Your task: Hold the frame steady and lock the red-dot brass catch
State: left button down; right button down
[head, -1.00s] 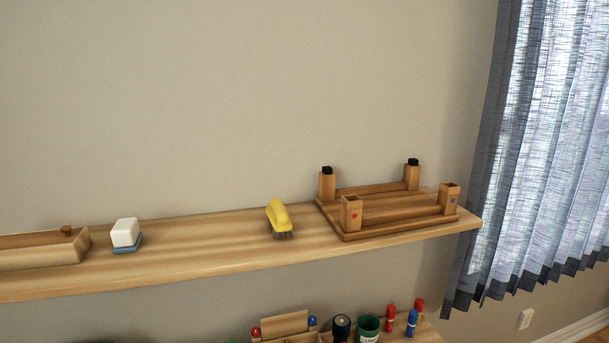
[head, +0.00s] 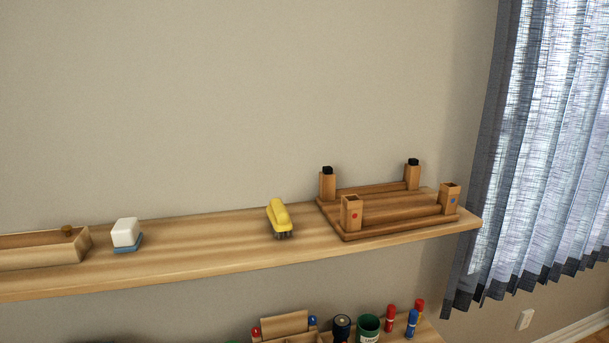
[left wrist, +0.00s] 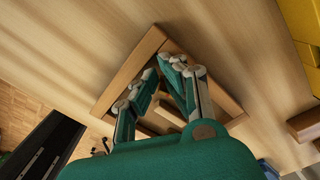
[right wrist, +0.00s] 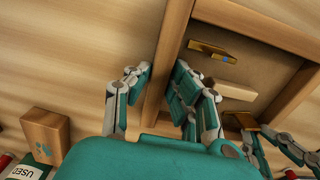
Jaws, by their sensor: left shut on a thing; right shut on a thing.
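A wooden frame lies on the desk; its bars show in the left wrist view (left wrist: 118,78) and in the right wrist view (right wrist: 258,27). A brass catch (right wrist: 212,50) with a small blue spot beside it lies at the frame's inner edge. A second brass piece (right wrist: 240,119) sits by the frame's lower bar. My right gripper (right wrist: 160,75) straddles a frame bar and is shut on it. My left gripper (left wrist: 158,78) is shut inside the frame, its tips by the second brass piece; the contact is mostly hidden. I see no red dot on the frame.
A brown block (right wrist: 45,135) and a can marked USED (right wrist: 28,170) stand left in the right wrist view. A yellow object (left wrist: 302,30) and a wooden block (left wrist: 304,125) are right in the left wrist view. In the head view, a shelf (head: 190,255) holds a yellow brush (head: 279,215).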

pick_arm(q)
notch_tip(320, 180, up, 6)
jog(key=shift+w+f, duration=0.1)
dwell(0.4)
jog(key=shift+w+r, duration=0.55)
jog(key=shift+w, duration=0.25)
jog(key=shift+d+f, duration=0.1)
jog(key=shift+f, duration=3.4)
jog(key=shift+s+d, duration=0.35)
jog(key=shift+d, duration=0.1)
jog(key=shift+s, duration=0.6)
